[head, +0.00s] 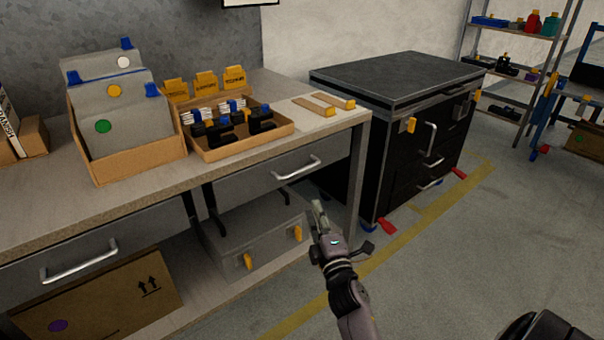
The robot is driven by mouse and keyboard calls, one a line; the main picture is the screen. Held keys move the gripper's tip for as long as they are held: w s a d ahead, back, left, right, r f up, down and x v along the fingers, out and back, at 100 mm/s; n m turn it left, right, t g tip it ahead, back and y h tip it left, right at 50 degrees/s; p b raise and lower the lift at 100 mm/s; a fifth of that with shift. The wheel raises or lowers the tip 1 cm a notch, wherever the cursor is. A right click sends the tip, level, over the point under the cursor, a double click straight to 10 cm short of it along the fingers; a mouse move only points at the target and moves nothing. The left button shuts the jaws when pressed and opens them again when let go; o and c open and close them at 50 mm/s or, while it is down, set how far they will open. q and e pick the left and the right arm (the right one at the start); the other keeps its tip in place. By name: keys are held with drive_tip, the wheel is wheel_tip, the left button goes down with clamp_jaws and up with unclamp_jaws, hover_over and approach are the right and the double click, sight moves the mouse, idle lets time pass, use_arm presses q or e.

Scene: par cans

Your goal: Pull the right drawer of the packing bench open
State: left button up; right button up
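The packing bench (50,204) runs along the left with a pale worktop. Its right drawer (240,176) has a grey front and a silver bar handle (296,168); the front looks level with the bench edge, so it appears closed. The left drawer (130,240) also has a silver bar handle (80,261). My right gripper (318,207) is in front of the bench, below and slightly right of the right drawer's handle, apart from it in the picture. Its fingers are seen edge-on, so their opening is unclear. My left gripper is not in view.
On the bench stand a cardboard box of grey folders (130,165) and a tray of black parts (245,150). A grey case (255,240) and a carton (110,300) sit below. A black cabinet (385,150) stands right of the bench. The floor at right is largely clear.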

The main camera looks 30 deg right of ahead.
sight(301, 169)
drive_tip(key=b+x, duration=0.1)
drive_tip(key=x, duration=1.4)
drive_tip(key=shift+w+d, duration=0.2)
drive_tip(key=shift+w, duration=0.05)
clamp_jaws()
